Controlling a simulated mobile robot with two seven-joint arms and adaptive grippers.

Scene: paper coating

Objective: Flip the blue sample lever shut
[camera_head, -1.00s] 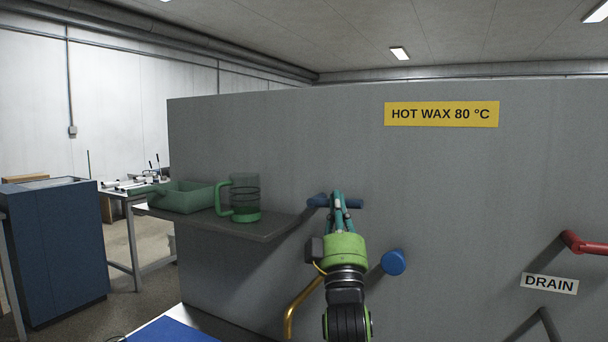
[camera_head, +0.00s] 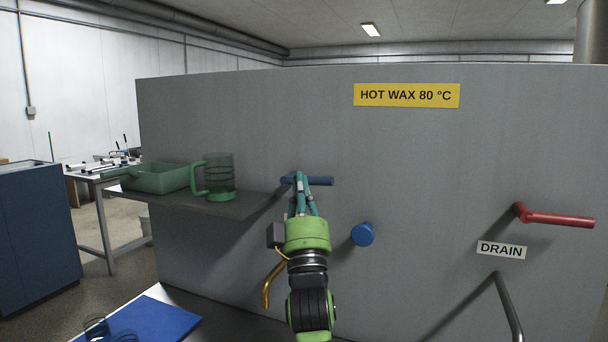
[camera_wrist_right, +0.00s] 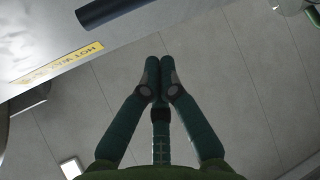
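The blue lever (camera_head: 320,181) is a dark blue bar lying level on the grey panel, above a bent yellow pipe (camera_head: 270,285). My right gripper (camera_head: 299,178) overlaps the bar's left part in the head view and hides some of it. In the right wrist view the two fingertips (camera_wrist_right: 159,68) are together with nothing visible between them. There the blue bar (camera_wrist_right: 112,10) is up and left, apart from the fingertips. My left gripper is in neither view.
A round blue knob (camera_head: 362,234) sticks out right of my arm. A red lever (camera_head: 558,219) is above the DRAIN label (camera_head: 502,250). A shelf (camera_head: 230,208) holds a green jug (camera_head: 220,180) and a green tray (camera_head: 160,179). A blue mat (camera_head: 160,322) lies lower left.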

